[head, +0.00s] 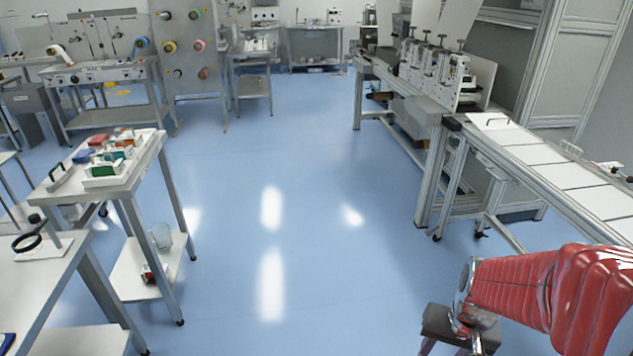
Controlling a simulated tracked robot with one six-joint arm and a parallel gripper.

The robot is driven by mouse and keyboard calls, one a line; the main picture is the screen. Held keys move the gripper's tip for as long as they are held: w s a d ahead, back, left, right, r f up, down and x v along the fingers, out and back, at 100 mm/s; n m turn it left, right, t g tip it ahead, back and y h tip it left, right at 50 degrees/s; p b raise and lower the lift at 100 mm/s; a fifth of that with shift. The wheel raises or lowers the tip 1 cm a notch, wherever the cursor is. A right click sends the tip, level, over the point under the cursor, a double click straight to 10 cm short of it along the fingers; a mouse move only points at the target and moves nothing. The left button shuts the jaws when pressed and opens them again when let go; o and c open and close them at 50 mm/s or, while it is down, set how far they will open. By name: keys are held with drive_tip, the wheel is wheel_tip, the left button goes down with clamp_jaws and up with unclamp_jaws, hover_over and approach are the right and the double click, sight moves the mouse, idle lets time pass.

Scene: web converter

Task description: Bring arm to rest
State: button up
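My arm (545,290), in a red ribbed cover, reaches in from the lower right of the head view. It bends down at a metallic joint near its left end. The dark end of the arm with my gripper (447,332) is low at the bottom edge, over the blue floor. I see no object held there. The arm's end appears apart from the benches and the machine.
A long conveyor bench (545,165) with a converting machine (435,72) runs along the right. A white trolley (130,185) with small boxes and a bench (40,285) with a magnifier stand at left. The blue floor (290,200) between them is clear.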

drive_tip(key=s+a+r+n+t, duration=0.2)
drive_tip(key=a+r, duration=0.2)
drive_tip(key=r, duration=0.5)
drive_tip(key=s+a+r+n+t, duration=0.2)
drive_tip(key=a+r, duration=0.3)
drive_tip(key=r, duration=0.4)
drive_tip(key=shift+s+a+r+t, duration=0.15)
drive_tip(key=shift+a+t, duration=0.1)
drive_tip(key=shift+t, duration=0.05)
drive_tip(key=shift+c, duration=0.5)
drive_tip(key=shift+c, duration=1)
